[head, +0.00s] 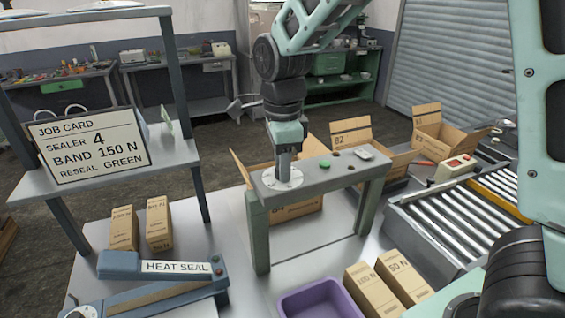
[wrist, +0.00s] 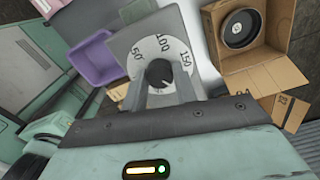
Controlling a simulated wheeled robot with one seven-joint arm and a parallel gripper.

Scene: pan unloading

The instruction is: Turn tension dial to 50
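The tension dial (wrist: 150,48) is a pale round plate in the wrist view, with the numbers 50, 100 and 150 around its edge. Its black knob (wrist: 158,72) is in the middle, and I cannot read clearly where it points. In the head view the dial plate (head: 294,180) lies on top of the grey-green stand. My gripper (head: 283,176) points straight down over it and hides the knob there. In the wrist view the two fingers of my gripper (wrist: 161,88) are on either side of the knob; I cannot tell whether they touch it.
The job card (head: 88,145) reads sealer 4, band 150 N, reseal green. A green button (head: 325,165) is on the stand beside the dial. A heat sealer (head: 150,278), a purple bin (head: 322,298), several cartons and a roller conveyor (head: 450,225) surround the stand.

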